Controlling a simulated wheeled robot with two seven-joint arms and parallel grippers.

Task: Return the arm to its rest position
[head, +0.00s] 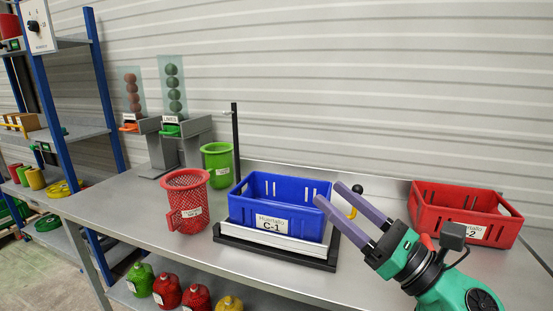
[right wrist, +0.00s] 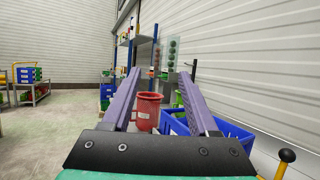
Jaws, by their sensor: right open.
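My right gripper (head: 345,217) is in the head view, over the workbench to the right of the blue crate. Its two purple fingers are spread apart with nothing between them, and their tips reach the crate's right end in the picture. The right wrist view shows the same open fingers (right wrist: 158,90). The blue crate (head: 277,186) labelled C-1 sits on a black and silver stand. A red mesh basket (head: 187,203) stands to its left, upright. My left gripper is in neither view.
A red crate (head: 465,212) sits at the right end of the workbench (head: 130,207). A green bucket (head: 217,163), a black post (head: 236,140) and two dispensers stand behind. A blue-framed shelf (head: 103,90) is at left. The bench's left front is clear.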

